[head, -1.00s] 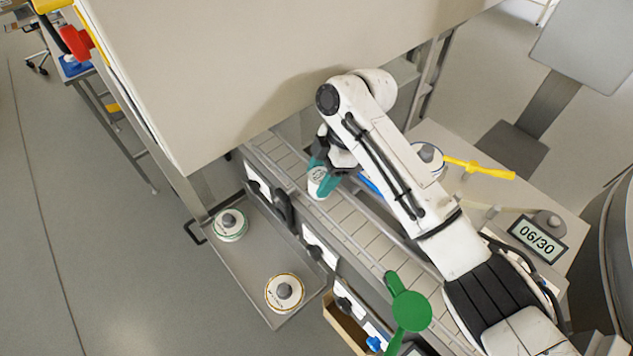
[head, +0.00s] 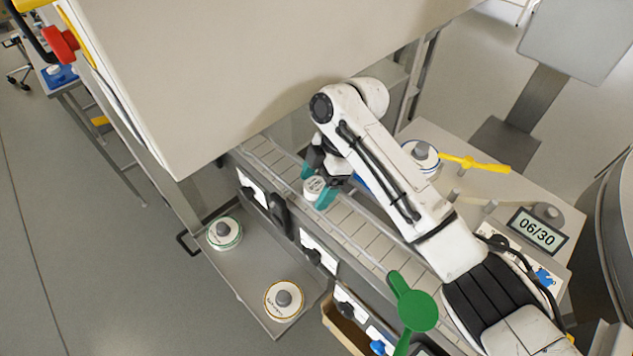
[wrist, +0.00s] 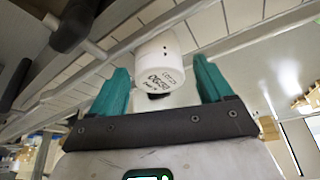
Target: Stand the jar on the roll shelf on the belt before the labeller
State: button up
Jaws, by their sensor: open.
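A white jar with dark print on its lid (head: 314,186) stands on the slatted conveyor belt (head: 361,232), under the edge of the large beige cabinet. In the wrist view the jar (wrist: 160,65) shows its printed end towards me, beyond and between the teal fingertips. My gripper (head: 320,188) is open around the jar, one teal finger on each side. In the wrist view a gap shows between the jar and each finger of my gripper (wrist: 158,88). The labeller and the roll shelf cannot be told for certain.
A metal side tray (head: 245,270) holds a green-rimmed roll (head: 224,233) and an orange-rimmed roll (head: 284,300). A green paddle (head: 415,310) stands over the near belt. A yellow-handled item (head: 475,164) and a 06/30 display (head: 538,233) are at right. Belt rails run alongside the jar.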

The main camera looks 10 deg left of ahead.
jog(key=b+v, duration=0.1)
jog(key=v, duration=0.6)
jog(key=shift+r, duration=0.35)
